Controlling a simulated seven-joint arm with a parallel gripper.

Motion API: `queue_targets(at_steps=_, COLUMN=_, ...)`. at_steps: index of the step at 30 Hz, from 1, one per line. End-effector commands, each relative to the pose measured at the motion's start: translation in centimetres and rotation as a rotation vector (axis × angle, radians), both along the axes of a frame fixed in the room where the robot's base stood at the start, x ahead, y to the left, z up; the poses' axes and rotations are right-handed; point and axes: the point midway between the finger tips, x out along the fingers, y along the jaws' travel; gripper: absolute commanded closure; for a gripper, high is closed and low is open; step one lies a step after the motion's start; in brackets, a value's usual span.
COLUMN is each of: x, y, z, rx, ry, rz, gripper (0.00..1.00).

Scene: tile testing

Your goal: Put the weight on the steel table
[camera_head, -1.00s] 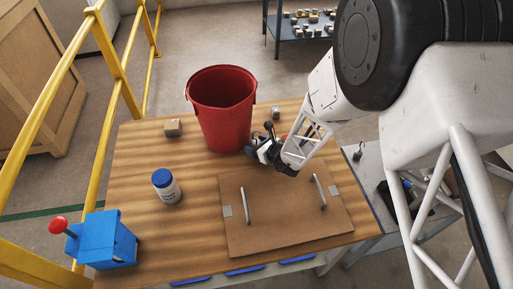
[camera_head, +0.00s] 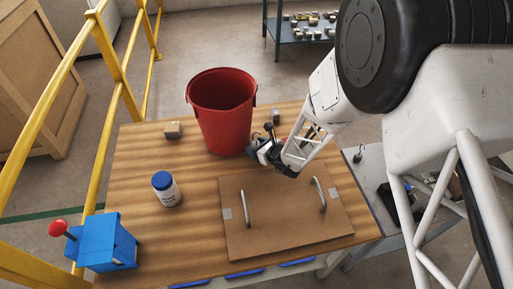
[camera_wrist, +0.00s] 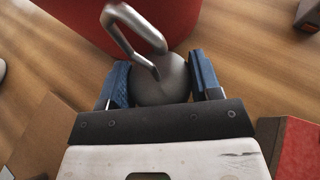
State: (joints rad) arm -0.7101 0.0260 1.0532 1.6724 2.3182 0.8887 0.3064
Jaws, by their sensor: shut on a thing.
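The weight (camera_wrist: 172,82) is a grey rounded body with a bent metal hook on top. In the wrist view it sits between the two blue fingers of my gripper (camera_wrist: 158,88), which is shut on it. In the head view my gripper (camera_head: 262,150) is low over the wooden table, just right of the red bucket's base, and largely hides the weight. Whether the weight touches the wood I cannot tell. The grey steel table (camera_head: 368,172) stands to the right, beside the wooden table and partly hidden by my arm. A small hooked object (camera_head: 357,154) stands on it.
The wooden table (camera_head: 135,190) holds a red bucket (camera_head: 224,115), small blocks (camera_head: 173,130) (camera_head: 276,116), a white jar with blue lid (camera_head: 166,192), a blue box with red knob (camera_head: 102,245), and a brown board with two handles (camera_head: 283,222). A yellow railing (camera_head: 122,85) runs along the left.

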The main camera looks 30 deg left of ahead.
Motion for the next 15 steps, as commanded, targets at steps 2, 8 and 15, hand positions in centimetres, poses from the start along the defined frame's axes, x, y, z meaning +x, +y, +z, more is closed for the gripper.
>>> queue_targets(at_steps=2, x=0.1, y=0.1, z=0.8, rx=0.003, ry=-0.003, rz=0.000, gripper=1.00)
queue_targets(at_steps=8, x=0.1, y=0.1, z=2.6, rx=0.003, ry=-0.003, rz=0.000, gripper=1.00)
queue_targets(at_steps=15, x=-1.6, y=-1.7, z=3.2, rx=0.001, ry=-0.001, rz=-0.001, gripper=1.00)
